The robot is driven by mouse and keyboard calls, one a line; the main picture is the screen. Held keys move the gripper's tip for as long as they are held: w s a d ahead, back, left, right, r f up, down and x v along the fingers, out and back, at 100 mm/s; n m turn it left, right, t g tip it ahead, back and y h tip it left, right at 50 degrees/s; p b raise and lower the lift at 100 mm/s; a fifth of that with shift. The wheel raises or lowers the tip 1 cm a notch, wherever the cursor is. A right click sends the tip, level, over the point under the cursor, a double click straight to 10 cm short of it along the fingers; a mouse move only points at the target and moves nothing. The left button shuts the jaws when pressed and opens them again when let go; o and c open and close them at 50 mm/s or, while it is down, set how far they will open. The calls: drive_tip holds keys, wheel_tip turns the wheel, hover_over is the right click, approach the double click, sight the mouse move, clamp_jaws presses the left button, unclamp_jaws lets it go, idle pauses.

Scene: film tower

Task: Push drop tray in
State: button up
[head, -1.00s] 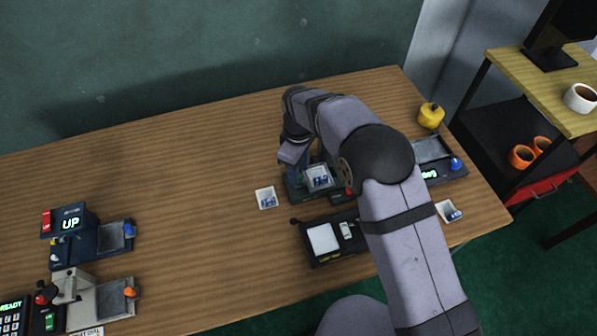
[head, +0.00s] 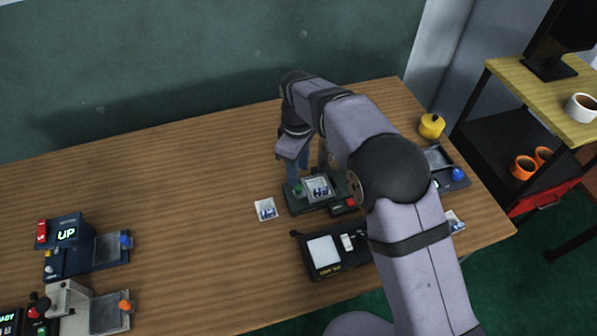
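I cannot tell for certain which part is the drop tray. A dark green device (head: 299,207) with a red button stands at the middle right of the table. A white film card with a blue picture (head: 318,189) lies on it. My gripper (head: 308,172) points down at the back of this device, just behind the card. The arm partly hides its fingers, so I cannot tell their opening or whether they touch the device.
A loose film card (head: 266,209) lies left of the device. A black light table (head: 322,254) stands in front. A yellow object (head: 431,126) and a tray station (head: 440,160) are at the right. The blue "UP" station (head: 70,247) is far left. The table's middle is clear.

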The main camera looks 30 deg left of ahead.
sight(299, 187)
drive_tip(key=shift+w+a+r+n, duration=0.1)
drive_tip(key=shift+a+n, duration=0.05)
drive_tip(key=shift+n, duration=0.95)
drive_tip(key=n, duration=0.3)
drive_tip(key=shift+r, duration=0.2)
drive_tip(key=n, duration=0.5)
drive_tip(key=shift+n, duration=0.3)
drive_tip(key=shift+f, duration=0.1)
drive_tip(key=shift+d+f+p, duration=0.2)
drive_tip(key=shift+f+p, duration=0.8)
drive_tip(key=shift+f, duration=2.6)
clamp_jaws()
